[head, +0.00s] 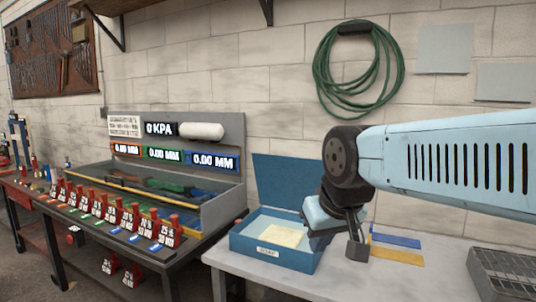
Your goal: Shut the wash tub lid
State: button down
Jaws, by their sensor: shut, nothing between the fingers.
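The wash tub appears to be the blue box (245,243) on the grey bench; the small label on its front is too small to read surely. Its blue lid (283,182) stands raised at the back, leaning near the wall, so the tub is open. A pale yellow sheet or block lies inside. My gripper (356,249) is shut and empty, pointing down at the tub's right side. My wrist and gripper hide the tub's right edge and part of the lid's right side. I cannot tell whether the gripper touches the tub.
Blue and yellow flat strips (397,240) lie right of the tub, and a grey grated tray (505,272) sits at the far right. Left is a test bench (215,212) with red tagged valves. A green hose (322,70) hangs on the wall.

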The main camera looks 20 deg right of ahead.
aim_at(283, 182)
jog(key=u, duration=0.1)
jog(key=i, duration=1.35)
jog(key=z, duration=0.4)
